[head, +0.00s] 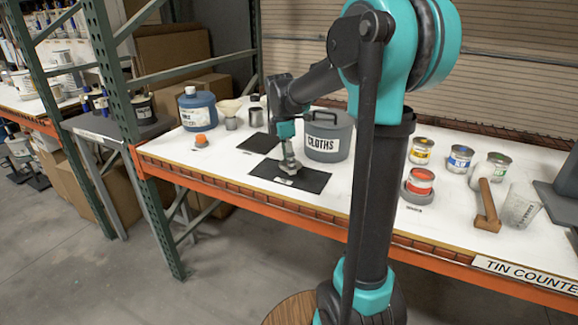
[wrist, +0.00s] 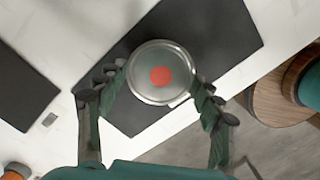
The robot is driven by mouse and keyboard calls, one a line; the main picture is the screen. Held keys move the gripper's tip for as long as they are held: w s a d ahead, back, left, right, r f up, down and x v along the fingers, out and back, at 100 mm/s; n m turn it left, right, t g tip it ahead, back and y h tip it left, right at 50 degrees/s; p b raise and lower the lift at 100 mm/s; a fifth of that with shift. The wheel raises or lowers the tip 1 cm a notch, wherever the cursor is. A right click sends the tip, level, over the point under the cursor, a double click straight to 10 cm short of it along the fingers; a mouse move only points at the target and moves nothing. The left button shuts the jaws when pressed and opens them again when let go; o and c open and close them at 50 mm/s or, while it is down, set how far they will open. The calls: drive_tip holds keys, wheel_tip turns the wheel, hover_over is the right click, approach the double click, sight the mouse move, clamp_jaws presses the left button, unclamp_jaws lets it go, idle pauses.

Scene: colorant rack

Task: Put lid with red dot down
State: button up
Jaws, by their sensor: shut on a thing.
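The lid with the red dot (wrist: 160,75) is a round silvery disc with a red spot in its centre. My gripper (wrist: 161,86) is shut on it, with fingers at its left and right sides in the wrist view. In the head view my gripper (head: 289,165) points down over the front black mat (head: 311,182). That mat also shows behind the lid in the wrist view (wrist: 225,35). I cannot tell whether the lid touches the mat or is just above it.
A grey pot marked CLOTHS (head: 329,138) stands close behind my gripper. A second dark mat (head: 260,144) lies further back left. A blue bottle (head: 197,110) and an orange-capped item (head: 201,140) stand left. Paint tins (head: 420,182) and a mallet (head: 487,205) are right.

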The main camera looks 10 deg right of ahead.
sight(285, 165)
drive_tip(key=shift+f, duration=0.9)
drive_tip(key=shift+f, duration=0.1)
drive_tip(key=o, duration=0.7)
drive_tip(key=shift+o, duration=0.2)
wheel_tip(285, 165, up, 12)
drive_tip(key=a, duration=0.1)
drive_tip(key=shift+a, duration=0.15)
